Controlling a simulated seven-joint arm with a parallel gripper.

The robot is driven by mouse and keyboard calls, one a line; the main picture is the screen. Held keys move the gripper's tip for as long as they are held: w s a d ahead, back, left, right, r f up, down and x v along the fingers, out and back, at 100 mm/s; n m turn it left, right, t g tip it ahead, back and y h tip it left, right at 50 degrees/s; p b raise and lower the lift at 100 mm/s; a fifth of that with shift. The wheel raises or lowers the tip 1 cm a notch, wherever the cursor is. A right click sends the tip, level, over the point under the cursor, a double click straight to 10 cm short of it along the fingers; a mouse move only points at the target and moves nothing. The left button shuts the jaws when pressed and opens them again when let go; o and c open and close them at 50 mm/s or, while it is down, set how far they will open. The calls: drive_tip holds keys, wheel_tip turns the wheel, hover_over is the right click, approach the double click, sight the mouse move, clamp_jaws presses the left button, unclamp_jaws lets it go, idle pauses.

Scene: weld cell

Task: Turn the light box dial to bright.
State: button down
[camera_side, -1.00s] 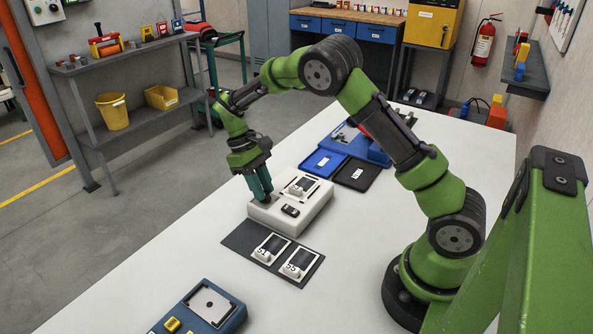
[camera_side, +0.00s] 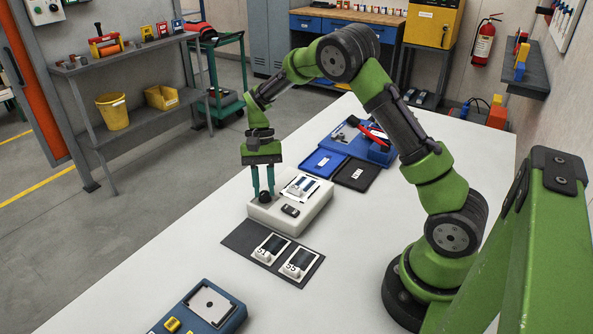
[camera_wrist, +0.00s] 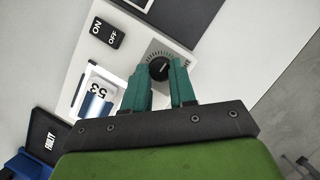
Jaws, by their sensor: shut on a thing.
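The light box (camera_side: 311,214) is a pale block in the middle of the white table. Its dial (camera_wrist: 159,68) is a round black knob with a pale pointer mark, ringed by a printed scale. It also shows in the side view (camera_side: 265,197). My gripper (camera_side: 263,188) points down over the box with its two teal fingers on either side of the dial, shut on it. In the wrist view, the fingertips partly hide the scale. I cannot tell which setting the pointer marks.
A card marked 53 (camera_wrist: 101,90) lies on the box's window, beside an ON/OFF switch (camera_wrist: 107,33). A dark mat (camera_side: 240,238) with two cards lies in front. Blue (camera_side: 322,163) and black (camera_side: 357,173) trays lie behind. A blue device (camera_side: 208,303) stands near the front edge.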

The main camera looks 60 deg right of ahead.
drive_tip(key=shift+d+m+t, duration=0.1)
drive_tip(key=shift+m+t, duration=0.2)
drive_tip(key=shift+m, duration=0.3)
drive_tip(key=c, duration=0.9)
unclamp_jaws()
drive_tip(key=shift+r, duration=0.1)
drive_tip(key=v, duration=1.6)
drive_tip(key=shift+w+d+r, duration=0.15)
drive_tip(key=shift+d+r, duration=0.1)
drive_tip(key=shift+d, duration=0.05)
